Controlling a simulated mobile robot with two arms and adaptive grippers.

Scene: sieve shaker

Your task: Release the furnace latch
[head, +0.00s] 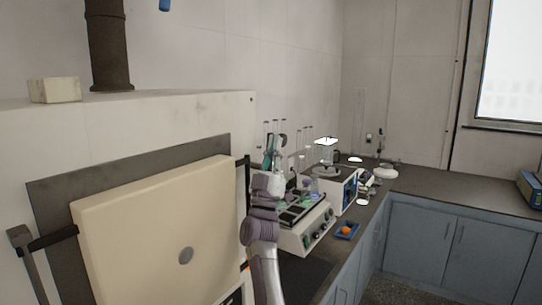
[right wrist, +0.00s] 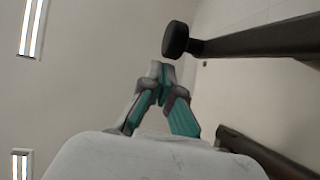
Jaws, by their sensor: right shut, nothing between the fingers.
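The furnace (head: 150,112) is a large pale box at the left in the head view. Its cream door (head: 150,230) sits in front of a dark frame plate. A black latch bar (head: 243,172) shows at the door's right edge, partly hidden by my right arm. My right gripper (head: 270,150) points up just right of the latch. In the right wrist view its teal fingers (right wrist: 160,72) are closed together and empty. A dark bar with a round black knob (right wrist: 176,40) lies just beyond the fingertips there, apart from them in the picture. My left gripper is not in view.
A black-and-grey handle (head: 28,250) stands at the door's left. A dark pipe (head: 108,45) and a small pale block (head: 55,90) are on the furnace top. Instruments and glassware (head: 305,225) crowd the counter behind my right arm. A second dark bar (right wrist: 255,150) shows lower right.

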